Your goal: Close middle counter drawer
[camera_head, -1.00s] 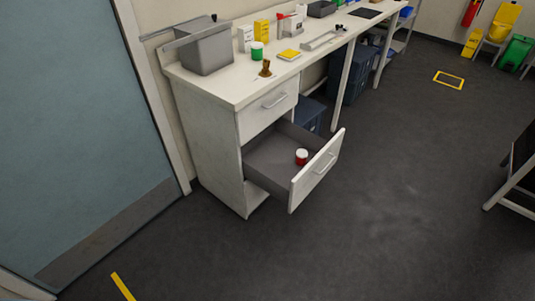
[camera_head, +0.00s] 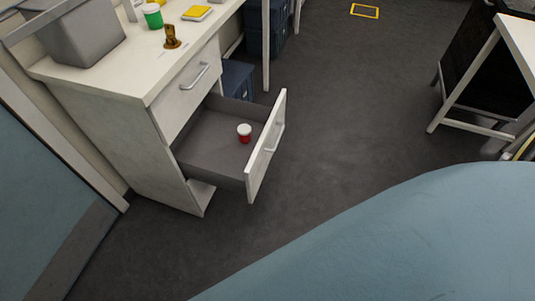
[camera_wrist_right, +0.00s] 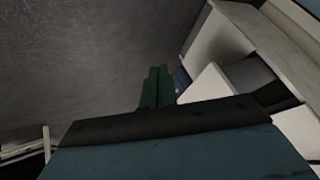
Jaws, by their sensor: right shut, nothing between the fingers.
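The middle drawer (camera_head: 215,150) of the white counter unit is pulled well out in the head view. Its white front (camera_head: 265,150) carries a silver bar handle. A small red jar with a white lid (camera_head: 244,133) stands inside it. In the right wrist view, the dark green fingers of my right gripper (camera_wrist_right: 158,88) are together and empty. A white panel, seemingly the drawer front (camera_wrist_right: 208,86), shows just right of the fingertips, with a dark opening beyond it. I cannot tell the exact gap. My left gripper is not in view.
The drawer above (camera_head: 190,85) is shut. The counter top (camera_head: 130,70) holds a grey bin, a green jar, a brown object and a yellow item. A white-framed stand (camera_head: 470,80) is at right. The floor before the drawer is clear.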

